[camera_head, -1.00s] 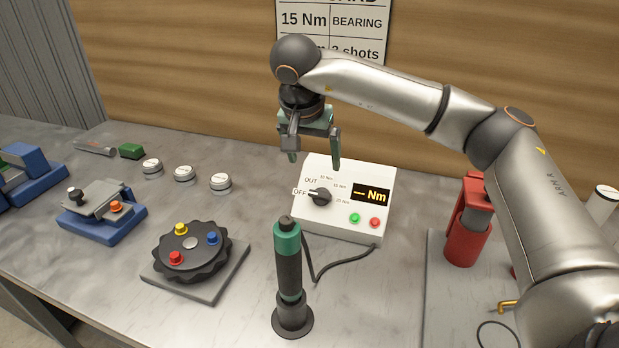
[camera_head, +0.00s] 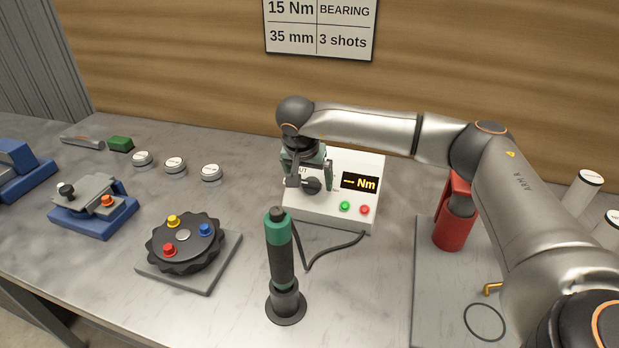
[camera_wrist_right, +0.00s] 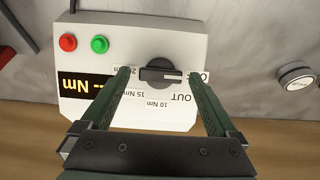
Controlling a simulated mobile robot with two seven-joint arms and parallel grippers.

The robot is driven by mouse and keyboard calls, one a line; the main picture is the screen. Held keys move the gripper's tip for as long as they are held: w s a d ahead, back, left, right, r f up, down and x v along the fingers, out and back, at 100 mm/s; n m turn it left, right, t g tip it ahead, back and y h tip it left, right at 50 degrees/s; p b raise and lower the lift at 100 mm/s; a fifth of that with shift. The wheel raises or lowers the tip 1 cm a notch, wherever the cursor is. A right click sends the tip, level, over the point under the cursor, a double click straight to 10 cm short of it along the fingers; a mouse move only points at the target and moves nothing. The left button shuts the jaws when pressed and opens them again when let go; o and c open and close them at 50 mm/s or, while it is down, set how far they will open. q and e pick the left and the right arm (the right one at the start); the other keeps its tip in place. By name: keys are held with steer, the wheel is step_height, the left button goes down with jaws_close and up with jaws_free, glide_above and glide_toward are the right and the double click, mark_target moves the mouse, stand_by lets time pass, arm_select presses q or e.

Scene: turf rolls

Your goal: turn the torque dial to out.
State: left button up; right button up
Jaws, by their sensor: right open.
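The torque dial is a black knob (camera_head: 312,186) on the face of a white controller box (camera_head: 362,208) with a "-- Nm" display. In the right wrist view the knob (camera_wrist_right: 160,73) has its white mark pointing right, towards a label mostly hidden by a finger; OUT, 10 Nm and 15 Nm labels show near it. My right gripper (camera_head: 310,184) is open over the dial, its fingers on either side of the knob; it also shows in the wrist view (camera_wrist_right: 162,76). I cannot tell whether the fingers touch it. My left gripper is not in view.
Green (camera_head: 345,206) and red (camera_head: 364,210) buttons sit beside the dial. A green-and-black screwdriver (camera_head: 280,255) stands upright in front of the box, its cable running to it. A black round fixture (camera_head: 184,245) is left; a red holder (camera_head: 453,220) is right.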

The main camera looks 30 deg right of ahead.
steer(key=c, duration=1.4)
